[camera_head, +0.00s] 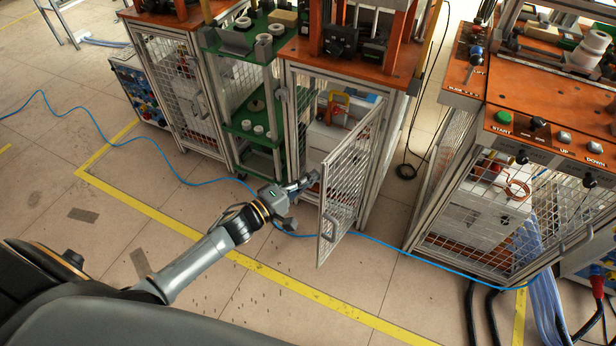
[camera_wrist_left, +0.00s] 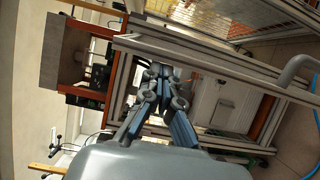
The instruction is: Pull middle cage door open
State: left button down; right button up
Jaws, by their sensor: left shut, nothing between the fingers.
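The middle cage door (camera_head: 345,185), a mesh panel in a metal frame, stands swung outward from the middle cage (camera_head: 297,115), with a clear opening on its left. Its handle (camera_head: 329,228) is low near the free edge. My left gripper (camera_head: 311,181) is shut and empty, at the opening on the inner side of the door, apart from the handle. In the left wrist view the shut fingers (camera_wrist_left: 163,78) point toward the cage frame, with the door handle (camera_wrist_left: 296,70) at the right. I cannot tell whether the fingers touch the door. My right gripper is not in view.
A white box (camera_head: 318,142) stands inside the cage. A green shelf unit (camera_head: 250,100) and another closed cage (camera_head: 178,85) are to the left. The control-panel cage (camera_head: 480,200) is to the right. A blue cable (camera_head: 380,243) crosses the floor. Open floor lies in front.

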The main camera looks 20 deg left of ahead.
pick_arm(q)
jog(key=s+d+n+t+y+p, duration=0.1)
jog(key=s+d+y+p, duration=0.1)
jog(key=d, duration=1.1)
jog(key=shift+d+n, duration=0.15)
jog(key=shift+n, duration=0.15)
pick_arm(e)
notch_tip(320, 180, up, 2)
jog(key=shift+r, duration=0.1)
pick_arm(q)
jog(key=shift+s, duration=0.1)
